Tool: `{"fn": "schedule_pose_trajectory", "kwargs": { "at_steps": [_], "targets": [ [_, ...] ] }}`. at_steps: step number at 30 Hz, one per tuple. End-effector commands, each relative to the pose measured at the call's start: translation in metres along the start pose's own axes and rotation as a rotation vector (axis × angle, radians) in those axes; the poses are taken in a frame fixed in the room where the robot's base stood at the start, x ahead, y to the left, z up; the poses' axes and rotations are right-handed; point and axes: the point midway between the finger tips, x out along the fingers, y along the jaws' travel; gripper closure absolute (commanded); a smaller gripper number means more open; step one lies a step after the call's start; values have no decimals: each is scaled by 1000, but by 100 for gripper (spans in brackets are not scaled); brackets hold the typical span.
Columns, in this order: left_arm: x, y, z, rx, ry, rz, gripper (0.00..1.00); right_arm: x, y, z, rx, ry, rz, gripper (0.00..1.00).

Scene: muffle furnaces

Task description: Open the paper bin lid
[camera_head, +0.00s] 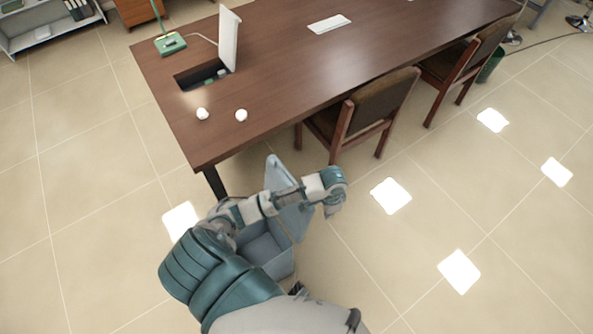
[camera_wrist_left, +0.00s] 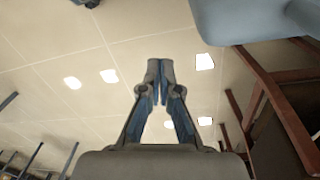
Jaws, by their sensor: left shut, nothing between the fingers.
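The paper bin (camera_head: 262,251) is grey-blue and stands on the floor in front of the table's near corner, partly hidden behind my left arm. Its lid (camera_head: 279,172) is raised and stands steeply tilted on the bin's right side, and the bin's inside shows. My left forearm crosses in front of the lid. My left gripper (camera_head: 333,205) is to the right of the lid. In the left wrist view its fingers (camera_wrist_left: 159,70) are shut with nothing between them. A grey-blue surface, seemingly the lid (camera_wrist_left: 255,18), fills the top right there. My right gripper is not in view.
A brown table (camera_head: 290,70) carries two white crumpled balls, a green lamp (camera_head: 170,43) and a white upright panel over an opening. Wooden chairs (camera_head: 365,110) stand along its right side; one shows in the left wrist view (camera_wrist_left: 285,115). The tiled floor to the right is clear.

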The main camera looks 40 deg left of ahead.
Motion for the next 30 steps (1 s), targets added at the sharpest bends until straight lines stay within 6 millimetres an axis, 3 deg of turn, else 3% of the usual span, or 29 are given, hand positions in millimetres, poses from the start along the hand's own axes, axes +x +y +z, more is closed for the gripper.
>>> {"fn": "schedule_pose_trajectory", "kwargs": {
  "at_steps": [1, 6, 10, 14, 17, 20, 30],
  "targets": [
    [-20, -33, -9, -19, -39, -29, 100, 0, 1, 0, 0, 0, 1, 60],
    [-85, -115, -13, -128, -164, -52, 100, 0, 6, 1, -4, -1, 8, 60],
    [-130, -155, -8, -215, -205, -44, 100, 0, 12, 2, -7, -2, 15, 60],
    [-152, -172, -3, -262, -222, -33, 100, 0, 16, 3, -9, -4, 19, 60],
    [-151, -175, -1, -272, -226, -29, 100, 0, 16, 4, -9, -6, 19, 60],
    [-138, -174, 2, -272, -227, -29, 100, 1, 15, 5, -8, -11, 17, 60],
    [-68, -174, 18, -271, -226, -28, 100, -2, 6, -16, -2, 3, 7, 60]
  ]
}}
